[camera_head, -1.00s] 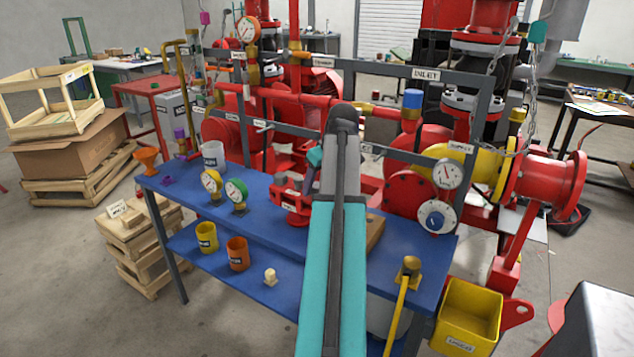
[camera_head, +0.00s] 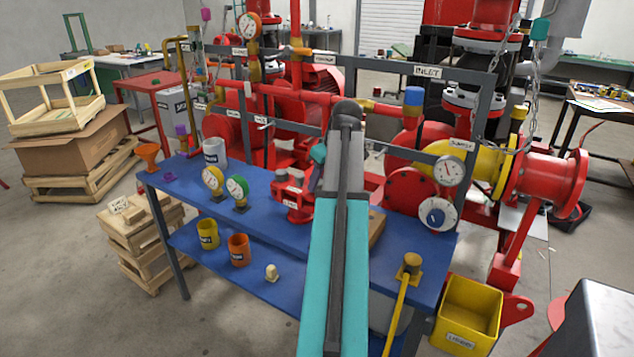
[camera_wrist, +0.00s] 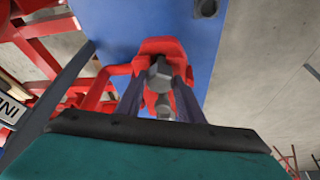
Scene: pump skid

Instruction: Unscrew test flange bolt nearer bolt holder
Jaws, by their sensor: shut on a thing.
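The red test flange (camera_head: 292,190) stands on the blue bench, partly behind my arm in the head view. In the wrist view its red body (camera_wrist: 160,46) lies straight ahead of my gripper (camera_wrist: 160,92). Two grey bolt-like pieces show in line there, a hex head (camera_wrist: 160,72) against the red body and a nearer one (camera_wrist: 164,106) between my dark fingers. My gripper is shut on a bolt; the exact contact is hard to see. I cannot clearly identify the bolt holder.
The blue bench (camera_head: 262,222) carries two gauges (camera_head: 237,188) and a grey cup (camera_head: 214,152) left of the flange. Yellow and orange cups (camera_head: 239,250) stand on its lower shelf. Red pipework and a grey frame (camera_head: 488,95) rise close behind. A yellow bin (camera_head: 470,308) is at right.

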